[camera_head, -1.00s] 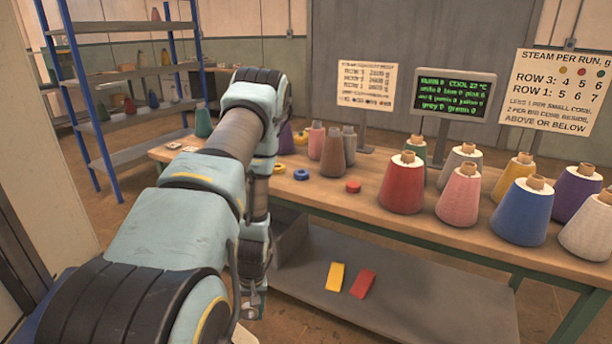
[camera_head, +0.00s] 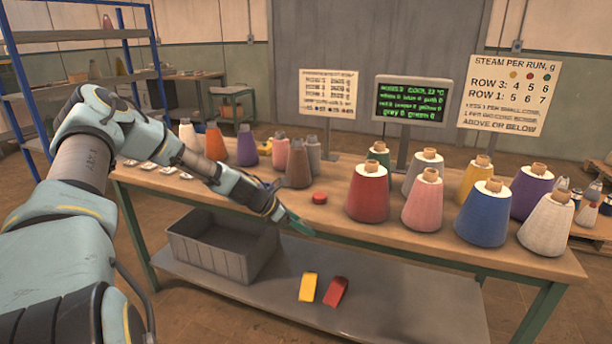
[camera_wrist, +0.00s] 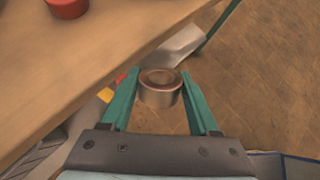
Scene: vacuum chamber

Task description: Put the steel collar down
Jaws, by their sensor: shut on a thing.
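The steel collar (camera_wrist: 160,94) is a short, silvery ring with a hollow top. In the wrist view it sits between the two green fingers of my gripper (camera_wrist: 160,76), which is shut on it. It is held in the air past the front edge of the workbench, with the floor behind it. In the head view my gripper (camera_head: 298,226) is at the bench's front edge, left of the big red cone. I cannot make out the collar there.
The wooden workbench (camera_head: 430,232) carries several big yarn cones, including a red one (camera_head: 368,195), and a small red disc (camera_head: 319,198). Smaller cones stand behind my forearm. On the lower shelf (camera_head: 400,300) are a grey bin (camera_head: 215,250), a yellow wedge (camera_head: 308,287) and a red wedge (camera_head: 336,291).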

